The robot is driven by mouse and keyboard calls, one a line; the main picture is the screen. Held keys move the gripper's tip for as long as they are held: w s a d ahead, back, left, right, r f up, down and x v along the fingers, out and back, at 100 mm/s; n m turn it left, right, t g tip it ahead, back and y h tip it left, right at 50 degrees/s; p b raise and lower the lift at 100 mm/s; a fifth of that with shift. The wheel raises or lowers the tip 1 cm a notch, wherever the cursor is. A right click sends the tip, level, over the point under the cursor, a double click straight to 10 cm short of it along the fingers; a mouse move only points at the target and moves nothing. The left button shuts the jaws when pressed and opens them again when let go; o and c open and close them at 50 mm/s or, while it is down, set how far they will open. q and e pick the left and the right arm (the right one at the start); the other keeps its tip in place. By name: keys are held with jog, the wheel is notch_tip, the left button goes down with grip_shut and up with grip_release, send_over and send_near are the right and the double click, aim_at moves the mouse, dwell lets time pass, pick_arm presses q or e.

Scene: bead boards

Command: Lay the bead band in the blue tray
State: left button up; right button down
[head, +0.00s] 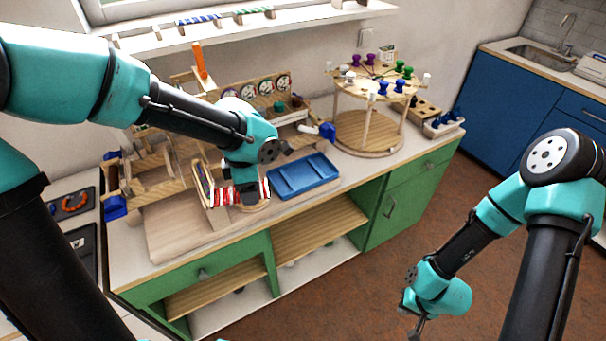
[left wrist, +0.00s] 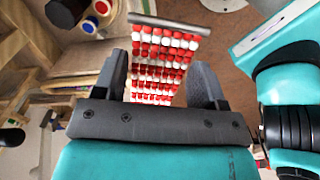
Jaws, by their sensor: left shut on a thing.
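The bead band, with rows of red and white beads, shows in the head view (head: 226,196) under my left gripper (head: 251,192). In the left wrist view the band (left wrist: 160,70) lies between the two dark fingers of my left gripper (left wrist: 163,85), with a grey bar at its far end. My left gripper is shut on the band. The blue tray (head: 303,177) lies on the worktop just right of my left gripper, and its visible compartments look empty. My right gripper (head: 411,314) hangs low over the floor, away from the worktop; its fingers are too small to read.
A round two-level wooden stand (head: 366,133) with coloured pegs is right of the tray. Wooden racks and dials (head: 262,88) stand behind my left gripper. A wooden board (head: 180,232) lies at the front left. A wall shelf (head: 235,28) runs above.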

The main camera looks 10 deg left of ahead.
pick_arm(q)
jog(key=w+d+f+m, duration=0.1)
jog(key=w+d+f, duration=0.7)
jog(key=d, duration=0.5)
notch_tip(320, 180, down, 2)
jog(key=shift+w, duration=0.4)
jog(key=shift+d, duration=0.1)
send_over(310, 176)
jog(key=shift+s+f, duration=0.25)
jog(key=shift+f, duration=0.5)
jog(key=shift+w, duration=0.2)
jog(key=shift+w+f, duration=0.15)
jog(key=shift+f, duration=1.6)
